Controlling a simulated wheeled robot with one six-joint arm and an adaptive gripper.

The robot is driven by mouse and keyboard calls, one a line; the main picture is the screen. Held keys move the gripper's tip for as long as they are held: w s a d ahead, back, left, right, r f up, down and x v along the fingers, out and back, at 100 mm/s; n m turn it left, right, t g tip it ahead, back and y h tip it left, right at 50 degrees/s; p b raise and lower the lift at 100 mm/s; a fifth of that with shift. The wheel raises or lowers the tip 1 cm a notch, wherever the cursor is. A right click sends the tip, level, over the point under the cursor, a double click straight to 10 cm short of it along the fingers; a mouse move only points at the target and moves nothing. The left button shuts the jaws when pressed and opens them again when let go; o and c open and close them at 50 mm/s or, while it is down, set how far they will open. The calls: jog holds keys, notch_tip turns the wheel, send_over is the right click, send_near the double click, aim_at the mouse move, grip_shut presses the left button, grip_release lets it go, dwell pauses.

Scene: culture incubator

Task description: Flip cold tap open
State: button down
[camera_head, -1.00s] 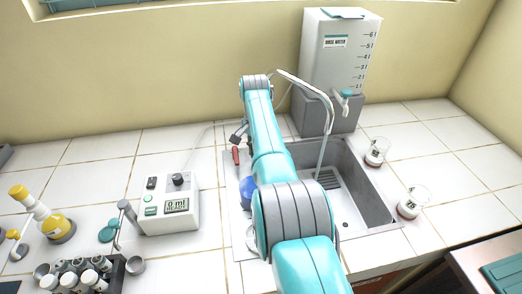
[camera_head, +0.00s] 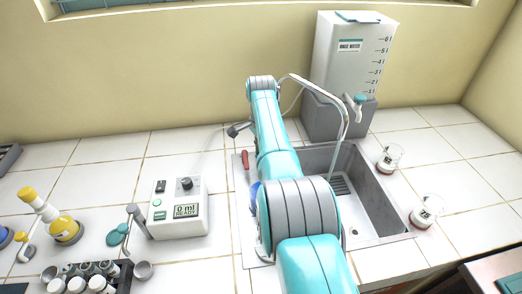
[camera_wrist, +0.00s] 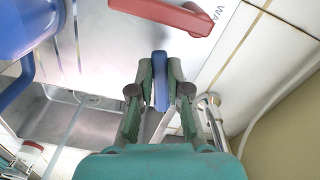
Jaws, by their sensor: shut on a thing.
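In the wrist view, my gripper (camera_wrist: 160,85) has its green fingers closed on both sides of a narrow blue tap lever (camera_wrist: 160,62), which points up the picture. A red tap lever (camera_wrist: 183,18) lies beyond it at the top, beside lettering of which "WA" shows. The red lever also shows in the head view (camera_head: 245,160), left of my arm. In the head view my gripper's fingers and the blue lever are hidden behind my arm. The curved metal spout (camera_head: 334,95) reaches over the sink.
A sink (camera_head: 375,200) lies right of my arm. A rinse water tank (camera_head: 340,65) stands behind it. Two beakers (camera_head: 389,158) (camera_head: 426,211) stand to the right. A meter box reading 0 ml (camera_head: 178,210) stands left. A large blue object (camera_wrist: 25,35) is close by in the wrist view.

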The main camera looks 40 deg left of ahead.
jog(key=c, duration=1.1)
grip_release()
notch_tip(320, 180, up, 12)
